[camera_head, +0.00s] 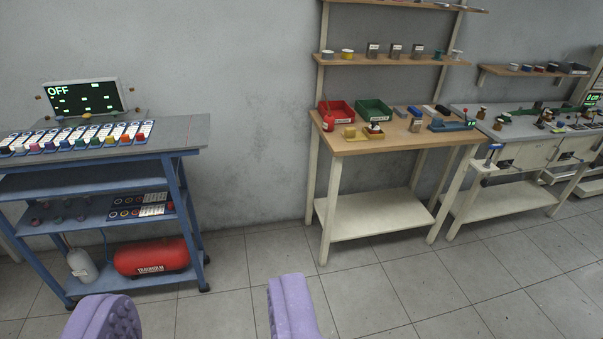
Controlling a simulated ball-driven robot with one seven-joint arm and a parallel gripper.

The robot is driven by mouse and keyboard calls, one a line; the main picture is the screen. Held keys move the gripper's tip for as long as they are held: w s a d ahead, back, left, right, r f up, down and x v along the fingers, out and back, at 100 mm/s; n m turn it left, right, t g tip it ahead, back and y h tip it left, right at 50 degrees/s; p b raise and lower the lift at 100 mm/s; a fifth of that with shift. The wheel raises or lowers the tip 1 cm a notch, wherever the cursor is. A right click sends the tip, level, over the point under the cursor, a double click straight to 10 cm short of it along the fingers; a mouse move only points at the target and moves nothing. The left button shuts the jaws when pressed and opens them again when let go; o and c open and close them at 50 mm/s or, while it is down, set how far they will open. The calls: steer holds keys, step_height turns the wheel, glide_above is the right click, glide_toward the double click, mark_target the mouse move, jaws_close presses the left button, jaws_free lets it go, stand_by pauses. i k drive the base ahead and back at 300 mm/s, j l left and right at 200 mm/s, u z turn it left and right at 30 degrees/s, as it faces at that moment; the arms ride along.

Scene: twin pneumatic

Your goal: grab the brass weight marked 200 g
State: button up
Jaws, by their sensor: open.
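My gripper (200,298) is open and empty, with its two purple ridged fingers at the bottom of the view. It is far from the benches, with bare floor between the fingers. Several small brass-coloured pieces (498,122) stand on the grey-topped bench (520,128) at the far right. They are too small for me to read any marking, so I cannot tell which one is the 200 g weight. A small brass-coloured piece (375,127) also shows on the wooden workbench (345,148).
A blue trolley (180,205) with a screen (85,97) and a red tank (150,257) stands at left. A red bin (337,110) and a green bin (373,111) sit on the workbench, under wall shelves (380,60). The tiled floor (400,290) ahead is clear.

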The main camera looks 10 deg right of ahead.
mark_target(548, 113)
steer(key=i+l+z, duration=0.15)
steer(key=i+z, duration=0.3)
steer(key=i+j+z, duration=0.1)
steer(key=i+z, duration=0.3)
steer(key=i, duration=0.25)
steer(key=i+j+z, duration=0.25)
steer(key=i+z, duration=0.2)
steer(key=i+l+z, duration=0.1)
steer(key=i+z, duration=0.15)
steer(key=i, duration=0.5)
steer(key=i+j+z, duration=0.1)
steer(key=i+z, duration=0.15)
steer(key=i, duration=0.5)
steer(key=i+l+u, duration=0.2)
steer(key=i, duration=0.3)
steer(key=i+l+u, duration=0.2)
steer(key=i, duration=0.25)
